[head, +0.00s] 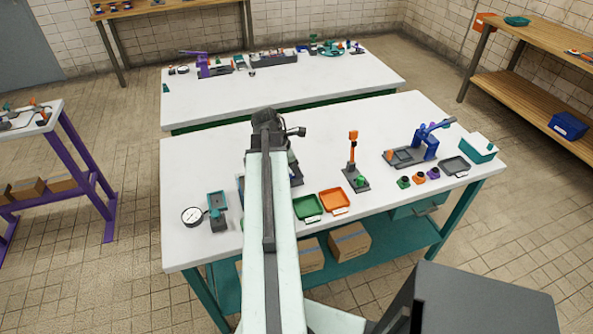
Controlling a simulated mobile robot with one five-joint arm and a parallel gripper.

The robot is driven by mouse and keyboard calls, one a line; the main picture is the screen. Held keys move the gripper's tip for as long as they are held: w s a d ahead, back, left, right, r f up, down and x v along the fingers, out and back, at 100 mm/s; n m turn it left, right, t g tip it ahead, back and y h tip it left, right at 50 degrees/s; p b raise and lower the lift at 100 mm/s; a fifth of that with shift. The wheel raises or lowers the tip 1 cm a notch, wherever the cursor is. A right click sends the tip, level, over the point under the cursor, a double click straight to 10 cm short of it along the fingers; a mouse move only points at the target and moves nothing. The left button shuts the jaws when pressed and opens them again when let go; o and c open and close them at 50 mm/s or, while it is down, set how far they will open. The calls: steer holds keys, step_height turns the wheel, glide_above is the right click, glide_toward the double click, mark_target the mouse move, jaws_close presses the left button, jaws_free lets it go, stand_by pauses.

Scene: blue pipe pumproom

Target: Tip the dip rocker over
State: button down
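My arm reaches out over the near white table (225,155), and my gripper (268,118) is its dark far end above the table's middle. Its fingertips are not clear, so I cannot tell if it is open. I cannot say for sure which piece is the dip rocker. An upright orange-topped lever (353,146) stands on a dark base with a green part, right of my arm and apart from it. A dark fixture with a blue edge (240,184) is largely hidden behind my arm.
A blue lever device (425,146) stands further right. Another white table (280,95) is behind. The near table's back left is clear.

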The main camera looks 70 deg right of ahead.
steer(key=shift+s+f, duration=0.1)
steer(key=shift+s, duration=0.05)
stand_by(0.6)
steer(key=shift+s+d+f+t+y+p, duration=0.1)
steer(key=shift+d+f+t+y+p, duration=0.1)
steer(key=shift+t+y, duration=0.35)
steer(key=shift+s+d+f+t+y+p, duration=0.1)
steer(key=shift+f+t+y+p, duration=0.1)
steer(key=shift+t+y, duration=0.3)
steer(key=shift+s+f+t+y+b, duration=0.1)
steer(key=shift+f+t+y+b, duration=0.25)
steer(key=shift+t+y, duration=0.35)
steer(key=shift+f+t+y, duration=0.1)
steer(key=shift+t+y, duration=0.15)
steer(key=shift+t, duration=0.4)
steer(key=shift+b, duration=0.3)
steer(key=c, duration=1.2)
jaws_free()
steer(key=shift+c, duration=0.2)
